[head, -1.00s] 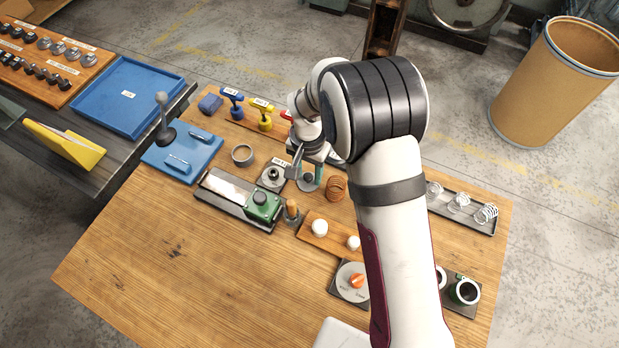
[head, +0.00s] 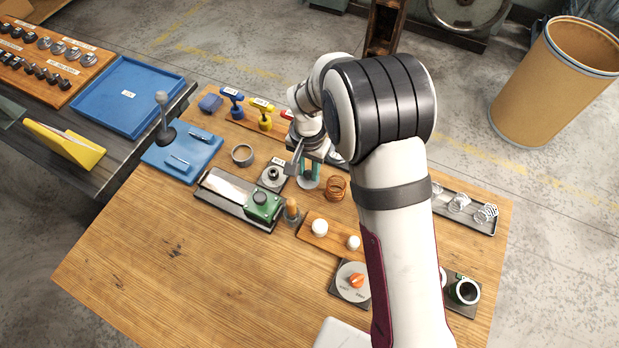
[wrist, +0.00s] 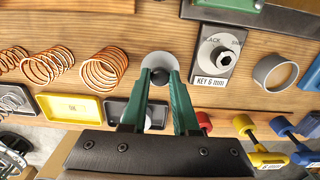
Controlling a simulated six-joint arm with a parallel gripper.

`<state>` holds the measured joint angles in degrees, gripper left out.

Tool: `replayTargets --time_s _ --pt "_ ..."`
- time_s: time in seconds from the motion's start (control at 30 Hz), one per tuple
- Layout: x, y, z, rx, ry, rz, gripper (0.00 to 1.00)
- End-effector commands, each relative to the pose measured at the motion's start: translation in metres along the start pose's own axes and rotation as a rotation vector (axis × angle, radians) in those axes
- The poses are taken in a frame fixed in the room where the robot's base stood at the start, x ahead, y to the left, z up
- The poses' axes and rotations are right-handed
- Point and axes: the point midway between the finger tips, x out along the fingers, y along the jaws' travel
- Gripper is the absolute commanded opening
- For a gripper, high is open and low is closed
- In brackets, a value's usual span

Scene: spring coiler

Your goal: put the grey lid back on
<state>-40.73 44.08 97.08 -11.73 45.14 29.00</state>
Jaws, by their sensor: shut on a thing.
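The grey lid is a light round disc with a dark knob. It shows in the wrist view (wrist: 156,62) at the fingertips and in the head view (head: 308,183) below my gripper. My gripper (wrist: 160,80) has green fingers shut on the knob; the head view shows it (head: 311,170) from above, partly behind my arm. I cannot tell whether the lid touches the table or hangs just above it. An open grey ring-shaped cup (head: 242,155) stands to the left, and to the right in the wrist view (wrist: 275,73).
A key plate (wrist: 220,55) lies between lid and cup. A copper spring (head: 336,188) stands close beside the lid. Yellow (head: 262,115) and blue (head: 232,103) handled tools stand behind. A green-ended device (head: 262,206) is in front. The table's front left is clear.

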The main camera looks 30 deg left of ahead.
Motion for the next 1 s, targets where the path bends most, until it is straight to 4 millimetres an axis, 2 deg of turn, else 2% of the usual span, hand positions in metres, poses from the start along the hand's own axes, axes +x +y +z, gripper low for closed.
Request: replayTargets --time_s 0.23,0.47,0.67,0.77,0.87,1.0 --pt "-0.006 0.002 0.002 0.036 0.000 0.000 0.00" --pt "-0.041 0.013 0.013 0.251 0.003 -0.002 0.00" --pt "-0.065 0.038 -0.006 0.213 0.002 -0.002 0.00" --pt "-0.083 0.058 -0.018 0.189 0.004 -0.003 0.00" --pt "-0.108 0.087 -0.030 0.159 0.005 -0.003 0.00" --pt "-0.149 0.138 -0.043 0.111 0.005 -0.002 0.00"
